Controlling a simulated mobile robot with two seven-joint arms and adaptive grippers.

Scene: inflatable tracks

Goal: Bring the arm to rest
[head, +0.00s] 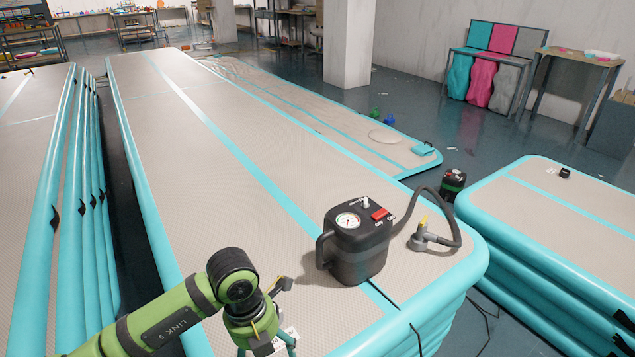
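My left arm comes in from the lower left, green with dark joints and bent downward at the wrist. My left gripper (264,338) hangs over the near end of the long inflatable track (190,190), left of the black pump. Its fingers are cut off by the bottom edge, so I cannot tell whether it is open or shut. My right gripper is not in view.
The black pump (358,255) with a gauge stands on the track; its hose (455,215) ends in a grey nozzle (428,238) lying to the right. Stacked tracks lie at left (62,200) and right (560,235). Dark floor gaps separate them.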

